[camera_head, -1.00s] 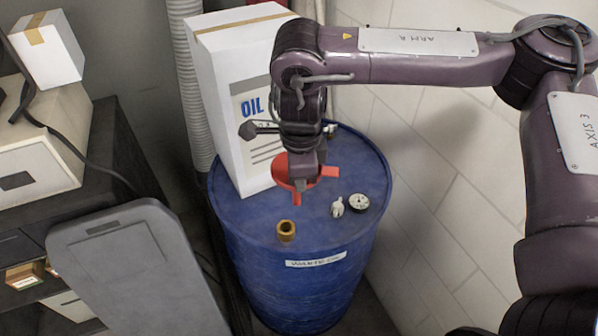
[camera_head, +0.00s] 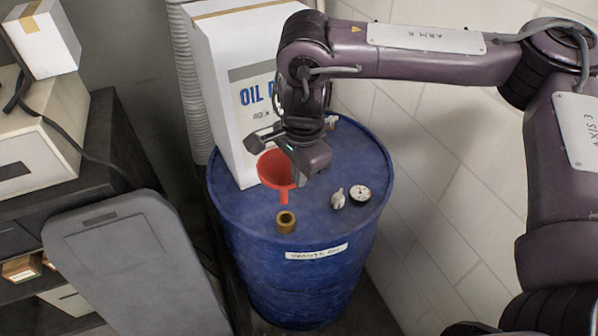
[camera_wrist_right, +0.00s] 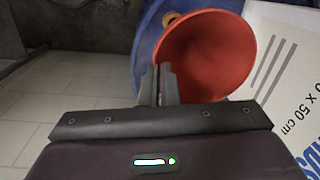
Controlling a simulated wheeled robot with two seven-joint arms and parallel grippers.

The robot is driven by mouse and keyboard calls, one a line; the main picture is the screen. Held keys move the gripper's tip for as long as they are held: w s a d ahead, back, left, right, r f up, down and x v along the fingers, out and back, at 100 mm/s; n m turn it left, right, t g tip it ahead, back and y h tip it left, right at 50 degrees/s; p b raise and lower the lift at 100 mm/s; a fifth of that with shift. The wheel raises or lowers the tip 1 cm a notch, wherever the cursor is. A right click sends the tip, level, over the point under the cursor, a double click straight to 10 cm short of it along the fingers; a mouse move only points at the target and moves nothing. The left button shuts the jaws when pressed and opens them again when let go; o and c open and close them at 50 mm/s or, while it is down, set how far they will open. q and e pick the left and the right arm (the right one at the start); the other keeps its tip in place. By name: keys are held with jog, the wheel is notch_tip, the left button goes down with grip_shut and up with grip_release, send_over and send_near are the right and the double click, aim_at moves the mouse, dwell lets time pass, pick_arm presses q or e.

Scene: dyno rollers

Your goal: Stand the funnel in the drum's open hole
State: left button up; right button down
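The red funnel (camera_head: 272,170) is held over the blue drum's top (camera_head: 325,222), wide mouth up and spout down. Its spout is just behind the brass collar (camera_head: 286,221) of the drum's hole, not in it. My right gripper (camera_head: 299,176) is at the funnel's right side. In the right wrist view my right gripper (camera_wrist_right: 162,88) has its fingers close together on the wall of the funnel (camera_wrist_right: 208,55). The brass collar (camera_wrist_right: 170,18) shows past the funnel's rim there. My left gripper is not in view.
A white oil box (camera_head: 215,80) stands at the back left of the drum top. A small white fitting (camera_head: 338,199) and a round gauge (camera_head: 360,193) lie to the right of the collar. A tiled wall (camera_head: 440,160) is close on the right.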

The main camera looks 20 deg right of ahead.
notch_tip(320, 180, down, 9)
jog(key=b, duration=0.7)
jog(key=shift+f+b, duration=0.2)
jog(key=shift+b, duration=0.1)
dwell(0.3)
jog(key=c, duration=1.6)
grip_release()
jog(key=shift+r, duration=0.15)
